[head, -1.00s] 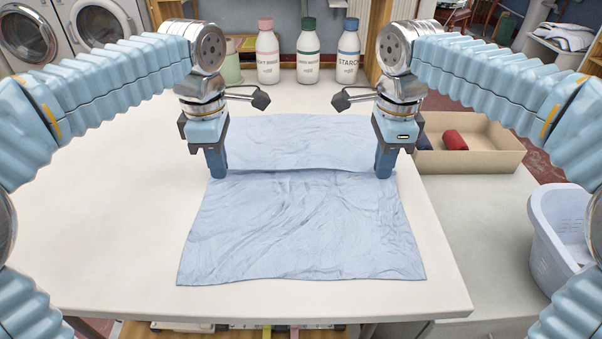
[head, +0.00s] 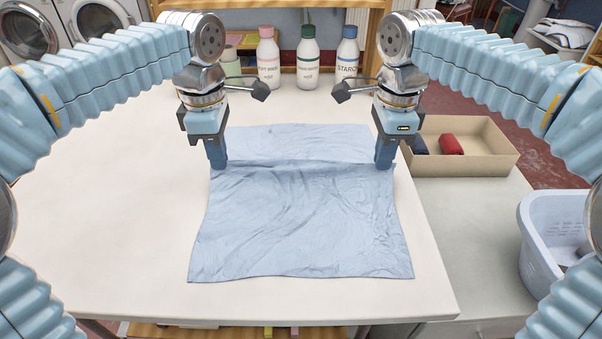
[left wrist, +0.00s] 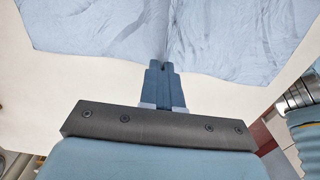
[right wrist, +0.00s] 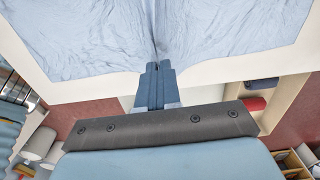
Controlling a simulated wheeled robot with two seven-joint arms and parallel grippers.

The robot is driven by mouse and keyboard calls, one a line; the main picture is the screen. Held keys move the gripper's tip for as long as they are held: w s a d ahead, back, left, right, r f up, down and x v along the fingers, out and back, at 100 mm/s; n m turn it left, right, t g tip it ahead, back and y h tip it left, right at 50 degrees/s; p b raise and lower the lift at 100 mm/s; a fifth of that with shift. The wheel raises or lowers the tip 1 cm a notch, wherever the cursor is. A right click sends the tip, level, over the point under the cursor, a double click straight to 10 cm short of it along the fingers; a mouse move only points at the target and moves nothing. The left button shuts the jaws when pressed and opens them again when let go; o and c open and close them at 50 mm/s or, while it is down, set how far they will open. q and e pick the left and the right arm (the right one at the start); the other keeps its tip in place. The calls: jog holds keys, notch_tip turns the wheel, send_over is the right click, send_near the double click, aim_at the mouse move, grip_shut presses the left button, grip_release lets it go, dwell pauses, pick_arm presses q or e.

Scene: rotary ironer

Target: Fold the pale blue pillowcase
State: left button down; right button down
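The pale blue pillowcase (head: 300,225) lies wrinkled on the white table, with a raised crease running across it between my two grippers. My left gripper (head: 217,168) points down at the left end of this crease, and my right gripper (head: 384,166) at its right end. In the left wrist view the fingers (left wrist: 161,66) are together at the edge of the cloth (left wrist: 220,35). In the right wrist view the fingers (right wrist: 157,68) are also together at the edge of the cloth (right wrist: 230,30). The cloth between the fingertips is mostly hidden.
The white table (head: 110,200) is clear left of the cloth. Pink-, green- and blue-capped bottles (head: 308,60) stand behind it. A tan open box (head: 485,160) with dark and red rolled cloths is at right. A pale blue basket (head: 550,235) stands at the right edge.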

jog(key=shift+r, duration=0.1)
pick_arm(q)
grip_release()
pick_arm(e)
jog(key=shift+r+p, duration=0.8)
jog(key=shift+r, duration=0.05)
jog(key=shift+f, duration=0.2)
pick_arm(q)
jog(key=shift+r, duration=2.8)
notch_tip(320, 180, up, 8)
jog(key=shift+f, duration=0.25)
